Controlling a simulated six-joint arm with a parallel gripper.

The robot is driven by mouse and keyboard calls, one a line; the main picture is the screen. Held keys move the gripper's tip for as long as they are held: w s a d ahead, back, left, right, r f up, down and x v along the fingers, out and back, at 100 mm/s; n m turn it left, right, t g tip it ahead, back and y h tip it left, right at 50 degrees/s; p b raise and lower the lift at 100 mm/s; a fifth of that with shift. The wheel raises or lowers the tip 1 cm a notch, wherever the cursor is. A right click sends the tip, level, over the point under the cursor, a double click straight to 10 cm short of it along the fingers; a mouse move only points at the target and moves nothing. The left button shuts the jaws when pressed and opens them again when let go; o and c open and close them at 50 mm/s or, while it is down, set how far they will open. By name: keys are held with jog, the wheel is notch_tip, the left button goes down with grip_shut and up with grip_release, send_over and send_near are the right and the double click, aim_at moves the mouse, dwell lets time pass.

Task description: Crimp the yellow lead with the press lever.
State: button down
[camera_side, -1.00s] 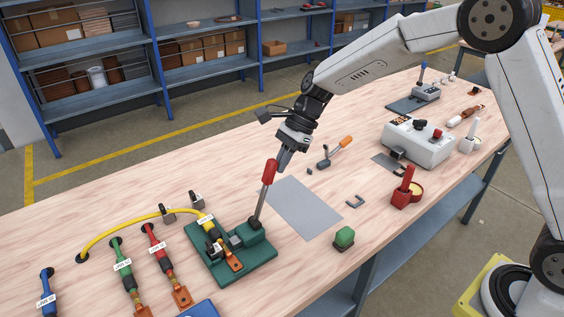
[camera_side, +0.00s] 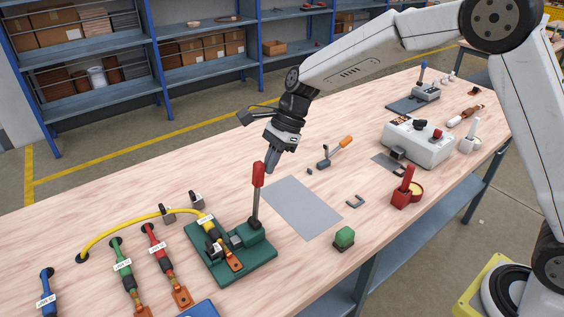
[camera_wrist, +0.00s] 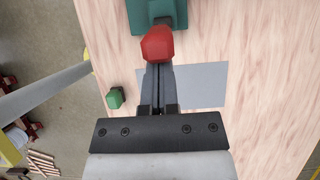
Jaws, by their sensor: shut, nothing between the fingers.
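The press is a green base (camera_side: 262,266) with a lever (camera_side: 257,200) that has a red handle and stands nearly upright. The yellow lead (camera_side: 112,225) arcs over the table, and its labelled end with a copper lug (camera_side: 235,263) lies in the press. My gripper (camera_side: 270,167) is shut and empty, its fingertips at the right side of the red handle near its top. In the wrist view the red handle (camera_wrist: 158,43) is right at the tips of my closed fingers (camera_wrist: 159,68), covering them in part. I cannot tell whether they touch.
Green (camera_side: 122,265), red (camera_side: 157,240) and blue (camera_side: 47,290) leads lie left of the press. A grey mat (camera_side: 302,207) and a green block (camera_side: 344,237) are to its right. A grey box (camera_side: 417,142) and a red holder (camera_side: 403,190) stand farther right.

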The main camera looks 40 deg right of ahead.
jog(key=shift+r, duration=0.1)
jog(key=d+r, duration=0.7)
jog(key=r, duration=0.1)
jog(key=shift+d+r, duration=0.3)
jog(key=shift+d, duration=0.1)
dwell(0.7)
jog(key=s+d+f+n+t+h, duration=0.1)
jog(key=s+d+f+n+h, duration=0.1)
jog(key=s+f+n, duration=0.4)
jog(key=s+d+f+n+t+h, duration=0.1)
jog(key=s+d+f+n+h, duration=0.2)
jog(key=s+f+n, duration=0.4)
jog(key=s+d+n, duration=0.1)
jog(key=s+n, duration=0.4)
jog(key=s, duration=0.2)
jog(key=shift+s+d+f+t+h, duration=0.15)
jog(key=shift+s+d+t+h, duration=0.15)
jog(key=shift+d, duration=0.1)
